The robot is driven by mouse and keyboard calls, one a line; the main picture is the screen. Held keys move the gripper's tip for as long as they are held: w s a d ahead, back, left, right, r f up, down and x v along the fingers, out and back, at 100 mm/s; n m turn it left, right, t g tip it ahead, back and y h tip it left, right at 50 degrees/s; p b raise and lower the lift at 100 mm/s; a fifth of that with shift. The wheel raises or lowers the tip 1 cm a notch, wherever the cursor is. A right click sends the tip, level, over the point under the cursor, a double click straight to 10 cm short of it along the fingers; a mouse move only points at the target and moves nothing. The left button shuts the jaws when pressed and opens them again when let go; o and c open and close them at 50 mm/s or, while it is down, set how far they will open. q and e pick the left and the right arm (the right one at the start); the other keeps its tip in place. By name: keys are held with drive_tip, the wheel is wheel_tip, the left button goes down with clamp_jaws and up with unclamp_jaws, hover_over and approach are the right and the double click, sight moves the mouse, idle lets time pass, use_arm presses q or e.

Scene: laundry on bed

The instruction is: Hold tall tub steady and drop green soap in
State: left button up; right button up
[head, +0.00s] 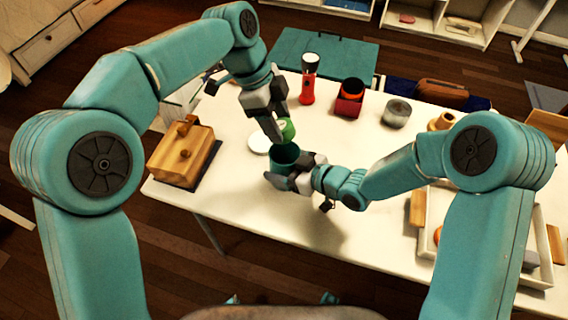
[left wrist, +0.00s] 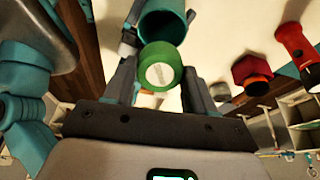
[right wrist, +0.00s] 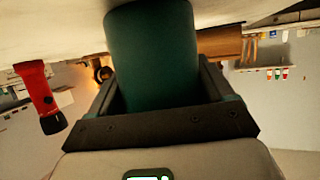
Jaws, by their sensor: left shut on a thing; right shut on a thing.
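The tall teal tub (head: 285,157) stands upright on the white table, its open top facing up. My right gripper (head: 284,178) is shut on the tub from the near side; the tub fills the space between its fingers in the right wrist view (right wrist: 152,60). The green soap (head: 286,130) is a round piece with a pale label. My left gripper (head: 276,128) is shut on the soap and holds it above the tub's far rim. In the left wrist view the soap (left wrist: 161,70) sits between the fingers with the tub's opening (left wrist: 163,30) just beyond it.
A white round dish (head: 258,143) lies just left of the tub. A wooden box (head: 181,155) stands at the table's left. A red flashlight (head: 308,83), a red container (head: 348,100) and a grey tin (head: 397,111) stand farther back. The table front is clear.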

use_arm(q)
drive_tip(key=shift+f, duration=1.8)
drive_tip(key=o, duration=1.1)
drive_tip(key=shift+o, duration=0.2)
drive_tip(key=s+v, duration=0.1)
drive_tip(key=v, duration=1.1)
drive_tip(key=shift+w, duration=0.45)
drive_tip(key=shift+a, duration=0.1)
